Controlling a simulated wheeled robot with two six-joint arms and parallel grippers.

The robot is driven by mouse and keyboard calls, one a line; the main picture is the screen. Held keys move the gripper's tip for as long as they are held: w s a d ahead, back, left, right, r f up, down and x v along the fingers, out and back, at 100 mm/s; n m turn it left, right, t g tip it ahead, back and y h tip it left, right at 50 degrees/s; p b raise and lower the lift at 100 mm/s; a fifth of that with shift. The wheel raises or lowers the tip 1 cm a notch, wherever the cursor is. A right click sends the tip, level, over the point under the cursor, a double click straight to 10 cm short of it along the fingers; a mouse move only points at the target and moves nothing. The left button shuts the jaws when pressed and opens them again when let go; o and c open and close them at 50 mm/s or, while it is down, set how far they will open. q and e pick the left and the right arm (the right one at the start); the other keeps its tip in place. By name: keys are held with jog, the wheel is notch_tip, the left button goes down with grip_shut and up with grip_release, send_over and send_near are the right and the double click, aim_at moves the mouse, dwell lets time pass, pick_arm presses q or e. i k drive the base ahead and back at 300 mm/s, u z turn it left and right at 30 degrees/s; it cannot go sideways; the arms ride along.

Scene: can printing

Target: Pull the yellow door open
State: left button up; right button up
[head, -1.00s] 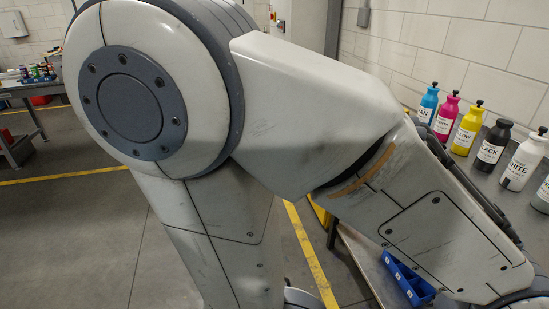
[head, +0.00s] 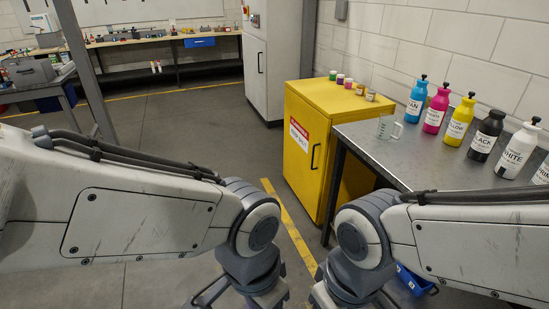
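The yellow door (head: 303,175) is the front face of a yellow cabinet (head: 345,105) right of centre in the head view. It looks shut, flush with the cabinet. It has a black vertical handle (head: 314,157) near its right edge and a red and white sign (head: 299,134) at its upper left. My left and right forearms come in from both sides, and their wrists bend down at the bottom middle, on the near side of the cabinet. Both grippers are below the bottom edge, out of view. Neither wrist touches the door.
A metal table (head: 425,165) stands right of the cabinet with a clear beaker (head: 385,128) and several ink bottles (head: 457,122). Small jars (head: 348,83) stand on the cabinet. A blue bin (head: 412,281) is below the table. The floor before the door is open.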

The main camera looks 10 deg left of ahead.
aim_at(307, 130)
jog(key=u, duration=0.1)
jog(key=i, duration=2.75)
jog(key=u, duration=0.2)
